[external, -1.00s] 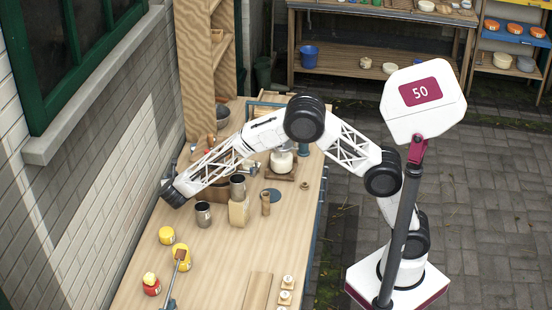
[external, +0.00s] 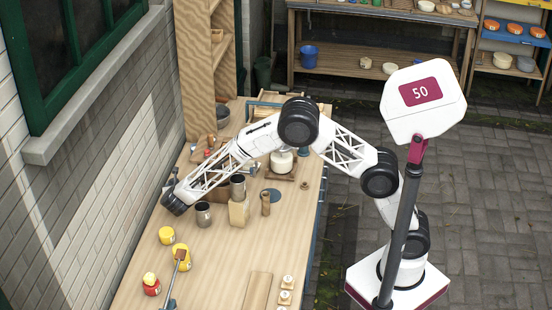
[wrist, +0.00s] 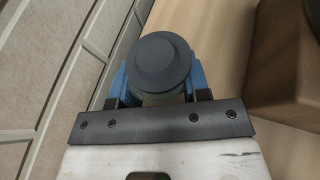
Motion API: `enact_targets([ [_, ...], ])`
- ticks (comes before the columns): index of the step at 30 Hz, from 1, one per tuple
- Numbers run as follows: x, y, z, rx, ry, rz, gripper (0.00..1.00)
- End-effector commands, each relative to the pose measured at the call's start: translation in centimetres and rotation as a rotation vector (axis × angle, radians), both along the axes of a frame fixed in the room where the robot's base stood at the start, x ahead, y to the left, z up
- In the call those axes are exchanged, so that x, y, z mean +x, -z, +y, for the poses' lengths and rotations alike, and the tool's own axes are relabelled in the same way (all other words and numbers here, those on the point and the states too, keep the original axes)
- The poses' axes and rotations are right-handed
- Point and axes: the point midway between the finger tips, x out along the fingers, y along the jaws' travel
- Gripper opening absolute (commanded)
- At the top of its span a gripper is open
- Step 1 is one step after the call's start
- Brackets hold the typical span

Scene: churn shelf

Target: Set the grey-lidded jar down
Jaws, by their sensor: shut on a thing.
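The grey-lidded jar (wrist: 161,62) is between the blue fingers of my gripper (wrist: 160,82) in the wrist view. Its round dark grey lid faces the camera and a little of the greenish body shows below it. My gripper is shut on the jar. In the external view my black wrist is at the left side of the wooden bench (external: 215,275), near the wall. The jar is not clearly visible there. I cannot tell whether its base touches the bench.
The brick wall (wrist: 45,70) is close on the left. A brown container (wrist: 285,55) stands to the right in the wrist view. Metal cups (external: 203,214) and a beige block (external: 239,211) stand right of my wrist.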

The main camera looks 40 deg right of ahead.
Motion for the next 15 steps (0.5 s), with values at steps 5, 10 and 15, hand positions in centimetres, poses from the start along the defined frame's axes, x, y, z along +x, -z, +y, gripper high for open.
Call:
enact_targets([
  [5, 0.00, 0.02, 0.00, 0.000, 0.000, 0.000, 0.66],
  [10, 0.00, 0.03, 0.00, 0.000, 0.000, 0.000, 0.68],
  [15, 0.00, -0.04, 0.00, 0.000, 0.000, 0.000, 0.68],
])
